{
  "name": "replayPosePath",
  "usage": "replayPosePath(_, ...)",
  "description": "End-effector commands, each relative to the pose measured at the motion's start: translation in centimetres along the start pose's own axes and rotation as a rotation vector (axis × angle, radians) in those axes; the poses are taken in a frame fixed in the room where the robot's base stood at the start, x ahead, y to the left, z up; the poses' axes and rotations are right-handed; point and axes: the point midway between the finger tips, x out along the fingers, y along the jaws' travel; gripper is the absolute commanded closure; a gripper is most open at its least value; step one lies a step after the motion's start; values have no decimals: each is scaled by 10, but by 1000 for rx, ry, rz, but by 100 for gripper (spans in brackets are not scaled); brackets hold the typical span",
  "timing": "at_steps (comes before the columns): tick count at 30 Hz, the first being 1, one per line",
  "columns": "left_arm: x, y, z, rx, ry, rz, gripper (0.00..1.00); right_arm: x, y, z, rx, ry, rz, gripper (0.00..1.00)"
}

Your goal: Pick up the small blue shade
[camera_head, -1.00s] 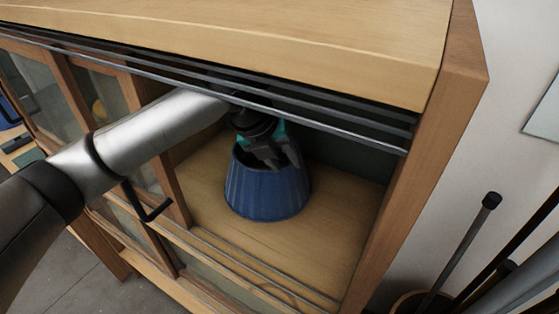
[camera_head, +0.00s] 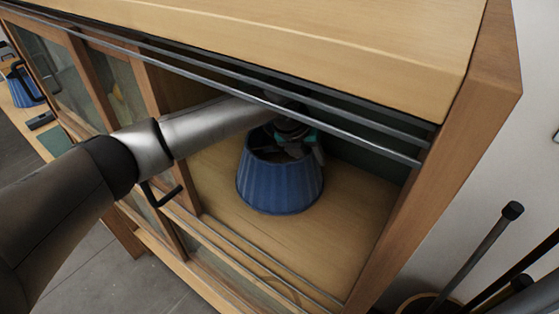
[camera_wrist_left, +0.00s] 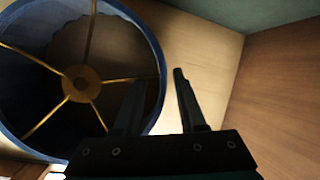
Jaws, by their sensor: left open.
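A blue pleated shade (camera_head: 280,182) stands on the wooden floor of the open cabinet, its narrower opening up. My left gripper (camera_head: 296,148) is open at the top of this shade, at the far right part of its rim. In the left wrist view, the shade's round rim (camera_wrist_left: 152,45) and brass spokes fill the left side. There the open fingers (camera_wrist_left: 160,80) appear to straddle the rim, one over the opening and one outside. Contact cannot be told. Another blue shade (camera_head: 22,90) stands at the far left, partly cut off. My right gripper is not in view.
The cabinet's wooden top (camera_head: 330,40) and metal rails (camera_head: 300,117) overhang the arm. Glass sliding doors with black handles (camera_head: 163,195) are on the left. A bin with rods (camera_head: 480,250) stands right, outside the cabinet. Cabinet floor right of the shade is clear.

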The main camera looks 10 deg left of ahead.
Motion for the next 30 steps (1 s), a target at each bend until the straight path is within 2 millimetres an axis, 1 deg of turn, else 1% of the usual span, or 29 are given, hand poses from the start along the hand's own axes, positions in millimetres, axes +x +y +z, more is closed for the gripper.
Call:
replayPosePath(1, 7, -1, 0, -1, 1, -1, 60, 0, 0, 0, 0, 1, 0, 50)
replayPosePath(3, 15, -1, 0, -1, 0, 0, 60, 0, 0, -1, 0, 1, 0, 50)
replayPosePath(6, 22, -1, 0, 0, -1, -1, 60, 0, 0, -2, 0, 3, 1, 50)
replayPosePath(14, 25, 0, 0, 1, -2, -1, 60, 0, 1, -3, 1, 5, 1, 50)
replayPosePath(15, 25, 0, 0, 1, -2, -1, 61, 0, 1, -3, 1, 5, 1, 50)
replayPosePath(25, 24, 0, 0, 0, -2, -1, 98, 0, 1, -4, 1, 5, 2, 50)
replayPosePath(26, 24, 0, 0, 0, -2, -1, 100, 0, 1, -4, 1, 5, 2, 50)
replayPosePath(30, 24, 0, 1, 0, -2, -1, 100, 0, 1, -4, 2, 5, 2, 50)
